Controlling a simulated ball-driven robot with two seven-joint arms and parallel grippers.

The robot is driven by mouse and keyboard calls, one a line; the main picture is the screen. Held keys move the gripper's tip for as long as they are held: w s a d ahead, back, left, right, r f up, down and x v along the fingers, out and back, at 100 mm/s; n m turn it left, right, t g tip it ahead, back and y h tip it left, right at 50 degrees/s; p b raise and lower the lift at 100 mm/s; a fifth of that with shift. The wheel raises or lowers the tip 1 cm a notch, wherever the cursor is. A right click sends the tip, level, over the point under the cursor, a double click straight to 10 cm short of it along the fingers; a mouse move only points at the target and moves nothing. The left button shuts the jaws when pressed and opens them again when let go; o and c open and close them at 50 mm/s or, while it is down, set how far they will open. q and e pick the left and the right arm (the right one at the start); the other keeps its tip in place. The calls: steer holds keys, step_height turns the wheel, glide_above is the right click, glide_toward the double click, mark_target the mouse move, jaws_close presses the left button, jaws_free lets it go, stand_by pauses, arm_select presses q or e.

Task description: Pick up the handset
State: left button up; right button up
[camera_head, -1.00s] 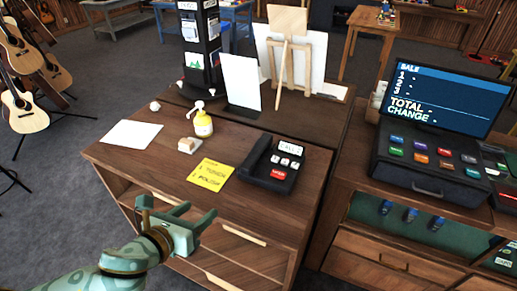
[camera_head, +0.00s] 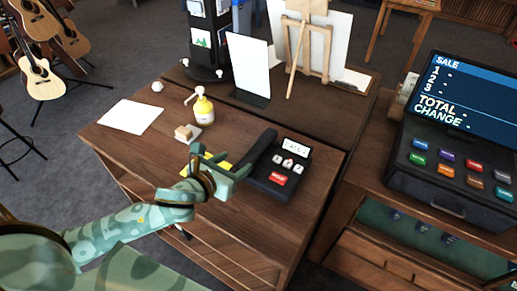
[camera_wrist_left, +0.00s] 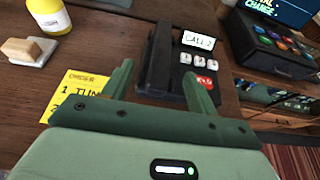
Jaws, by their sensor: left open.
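The black handset (camera_head: 258,149) lies along the left side of the dark phone base (camera_head: 282,176) on the wooden desk. The base has a small "CALL 2" screen, white keys and a red button. My left gripper (camera_head: 222,165) is open and empty, just left of the handset in the head view. In the left wrist view its two green fingers (camera_wrist_left: 162,82) stand apart, with the handset (camera_wrist_left: 157,60) ahead between them and the phone base (camera_wrist_left: 190,50) behind the right finger. I cannot see contact with the handset. My right gripper is out of view.
A yellow note (camera_head: 212,163) lies partly behind my gripper. A yellow pump bottle (camera_head: 203,110), a small block on a pad (camera_head: 187,132) and white paper (camera_head: 131,116) are on the desk. A cash register (camera_head: 455,150) stands to the right.

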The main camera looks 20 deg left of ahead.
mark_target(256, 149)
arm_select(q)
steer(key=x, duration=1)
steer(key=shift+s+d, duration=0.15)
steer(key=shift+d, duration=0.15)
steer(key=shift+s, duration=0.15)
steer(key=shift+c, duration=0.4)
steer(key=c, duration=1)
steer(key=shift+c, duration=0.3)
steer(key=shift+r, duration=0.1)
